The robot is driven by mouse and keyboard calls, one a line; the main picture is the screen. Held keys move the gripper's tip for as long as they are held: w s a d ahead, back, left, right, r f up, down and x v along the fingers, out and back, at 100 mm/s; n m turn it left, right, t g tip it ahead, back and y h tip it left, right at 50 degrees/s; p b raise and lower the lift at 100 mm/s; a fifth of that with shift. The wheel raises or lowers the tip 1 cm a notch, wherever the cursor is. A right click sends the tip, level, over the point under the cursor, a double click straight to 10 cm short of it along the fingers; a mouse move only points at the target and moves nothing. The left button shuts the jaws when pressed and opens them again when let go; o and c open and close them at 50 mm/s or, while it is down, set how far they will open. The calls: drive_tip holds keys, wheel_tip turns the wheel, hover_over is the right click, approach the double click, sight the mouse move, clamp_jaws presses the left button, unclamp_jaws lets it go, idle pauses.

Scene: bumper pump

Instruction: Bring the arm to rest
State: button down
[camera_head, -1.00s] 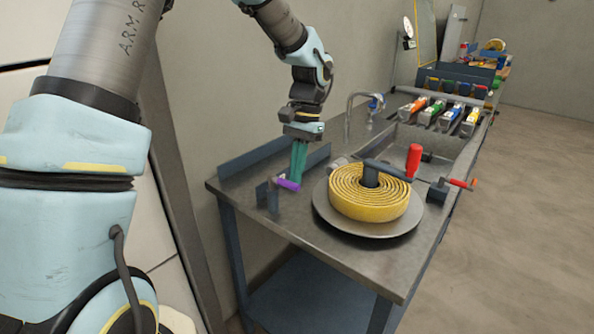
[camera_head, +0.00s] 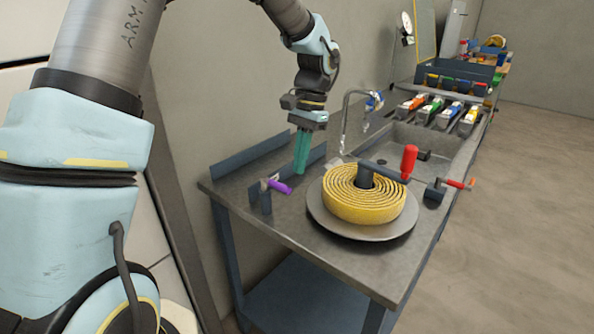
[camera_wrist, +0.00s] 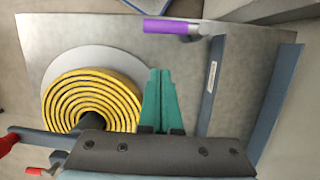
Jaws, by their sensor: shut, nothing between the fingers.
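My gripper (camera_head: 301,168) has teal fingers pointing down above the metal bench (camera_head: 350,262). It is shut and empty, and it shows in the wrist view (camera_wrist: 160,72) with the fingers together. In the head view it hangs behind and to the right of a purple-handled part (camera_head: 278,186) and to the left of a coiled yellow hose (camera_head: 366,205). In the wrist view the purple handle (camera_wrist: 172,26) lies ahead of the fingertips, apart from them. The yellow coil (camera_wrist: 92,100) is to the left of the fingers.
The coil lies on a round grey plate (camera_head: 360,232) with a red-handled crank (camera_head: 409,162) over it. A tap (camera_head: 346,120) and sink (camera_head: 405,148) are behind. Colored handles (camera_head: 438,110) line the far side. Low blue-grey rails (camera_head: 250,155) border the back left.

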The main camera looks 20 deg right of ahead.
drive_tip(key=b+v, duration=0.1)
drive_tip(key=v, duration=0.6)
drive_tip(key=shift+r, duration=0.25)
drive_tip(key=w+a+f+n+t+h, duration=0.1)
drive_tip(key=a+f+n, duration=0.2)
drive_tip(key=a, duration=0.6)
drive_tip(key=w+a+f+n+h, duration=0.1)
drive_tip(key=a+f+n, duration=0.15)
drive_tip(key=a, duration=0.75)
drive_tip(key=s+a+f+n+t, duration=0.1)
drive_tip(key=s+a+n, duration=0.2)
drive_tip(key=a, duration=0.3)
drive_tip(key=s+a+f+n, duration=0.2)
drive_tip(key=s+a+n, duration=0.1)
drive_tip(key=a, duration=0.3)
drive_tip(key=shift+s+a+f+t+h, duration=0.25)
drive_tip(key=shift+a+t+h, duration=0.05)
drive_tip(key=shift+a+t, duration=0.1)
